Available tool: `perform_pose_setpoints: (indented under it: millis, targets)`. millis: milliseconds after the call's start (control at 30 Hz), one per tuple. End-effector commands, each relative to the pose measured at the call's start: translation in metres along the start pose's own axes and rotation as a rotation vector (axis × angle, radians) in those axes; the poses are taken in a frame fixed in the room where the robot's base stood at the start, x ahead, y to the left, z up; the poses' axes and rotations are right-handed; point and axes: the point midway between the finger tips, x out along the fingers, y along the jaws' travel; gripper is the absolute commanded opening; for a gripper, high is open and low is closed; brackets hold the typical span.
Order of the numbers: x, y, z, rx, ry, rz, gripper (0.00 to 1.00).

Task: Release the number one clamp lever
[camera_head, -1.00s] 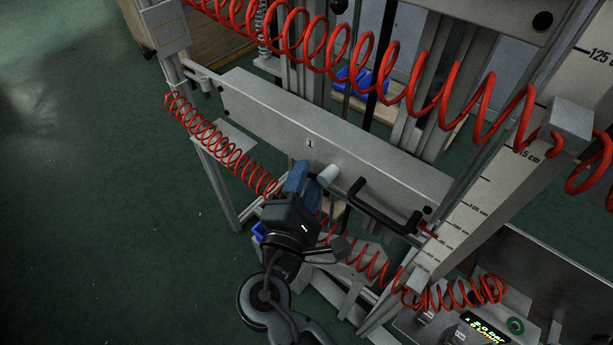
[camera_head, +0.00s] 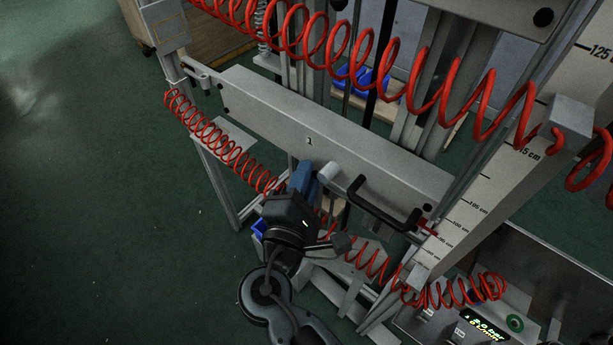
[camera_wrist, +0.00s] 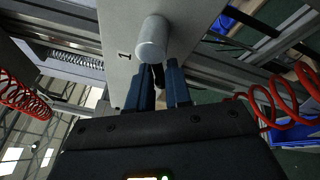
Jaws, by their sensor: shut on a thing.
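A grey beam (camera_head: 250,100) carries a small number 1. A light grey cylinder (camera_head: 329,172) sticks out of its face below the number, and it shows large in the wrist view (camera_wrist: 152,38). A short dark lever (camera_wrist: 158,74) shows just below the cylinder, partly hidden by my fingers. My gripper (camera_head: 312,176) is at the cylinder's left side in the head view. Its two blue fingers (camera_wrist: 161,76) are on either side of the dark lever, shut on it. The lever itself is hidden in the head view.
A black bar handle (camera_head: 383,205) juts from the beam right of my gripper. Red coiled hoses (camera_head: 215,138) run above, left and below my arm. A scaled upright (camera_head: 490,190) and a control box with a green display (camera_head: 486,326) stand at right. Open floor lies left.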

Motion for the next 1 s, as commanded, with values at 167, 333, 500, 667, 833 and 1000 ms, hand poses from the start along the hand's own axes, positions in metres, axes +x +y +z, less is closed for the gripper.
perform_pose_setpoints:
  millis: [167, 333, 500, 667, 833, 1000]
  targets:
    - [0.001, -0.003, -0.003, 0.058, -0.013, 0.023, 0.0]
    - [0.001, -0.001, -0.003, 0.146, -0.032, 0.057, 0.0]
    - [0.002, 0.002, -0.003, 0.232, -0.05, 0.091, 0.0]
    - [0.002, 0.005, -0.002, 0.311, -0.067, 0.122, 0.0]
    - [0.002, 0.009, -0.001, 0.387, -0.083, 0.15, 0.0]
    - [0.002, 0.013, 0.002, 0.43, -0.092, 0.167, 0.0]
